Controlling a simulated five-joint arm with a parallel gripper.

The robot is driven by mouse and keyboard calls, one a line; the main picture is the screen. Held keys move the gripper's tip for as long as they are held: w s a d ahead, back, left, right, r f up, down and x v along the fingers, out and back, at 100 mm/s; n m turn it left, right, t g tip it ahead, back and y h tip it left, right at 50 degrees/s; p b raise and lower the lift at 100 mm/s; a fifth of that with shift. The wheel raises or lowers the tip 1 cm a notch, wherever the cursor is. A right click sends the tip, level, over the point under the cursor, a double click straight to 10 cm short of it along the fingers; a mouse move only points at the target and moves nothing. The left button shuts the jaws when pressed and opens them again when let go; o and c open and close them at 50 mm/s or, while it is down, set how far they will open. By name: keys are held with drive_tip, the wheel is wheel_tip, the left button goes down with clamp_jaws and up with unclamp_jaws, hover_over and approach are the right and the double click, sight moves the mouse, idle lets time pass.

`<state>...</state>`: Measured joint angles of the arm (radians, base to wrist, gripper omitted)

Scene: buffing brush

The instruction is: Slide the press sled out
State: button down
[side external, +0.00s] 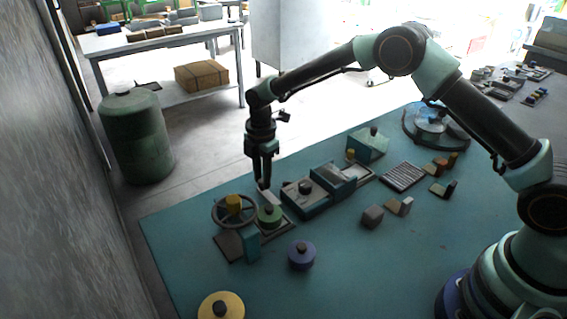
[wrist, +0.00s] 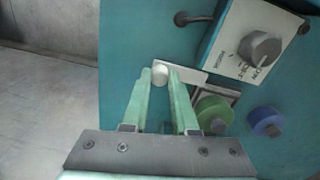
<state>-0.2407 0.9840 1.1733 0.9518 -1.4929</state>
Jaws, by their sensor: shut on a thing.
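My gripper (side external: 263,184) points down at the far side of the teal table, left of the teal press-like block (side external: 334,178). In the wrist view my gripper (wrist: 159,71) is shut on a small pale knob (wrist: 160,73), with a pale bar (wrist: 187,73) beside it. In the side view the fingertips hide the knob. A pale panel with a grey knob (wrist: 261,48) lies to the right in the wrist view; it also shows in the side view (side external: 297,197), in front of the block. I cannot tell which part is the press sled.
A green knobbed disc (side external: 270,215) sits close to my gripper. A handwheel with a yellow hub (side external: 233,203) is to its left. A purple knobbed disc (side external: 301,256) and a yellow one (side external: 221,307) stand nearer. The table's front middle is clear.

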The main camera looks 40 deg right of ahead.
drive_tip(key=c, duration=0.7)
unclamp_jaws()
drive_tip(key=shift+d, duration=0.25)
wheel_tip(320, 180, up, 12)
drive_tip(key=shift+s+r, duration=0.1)
drive_tip(key=shift+s, duration=0.05)
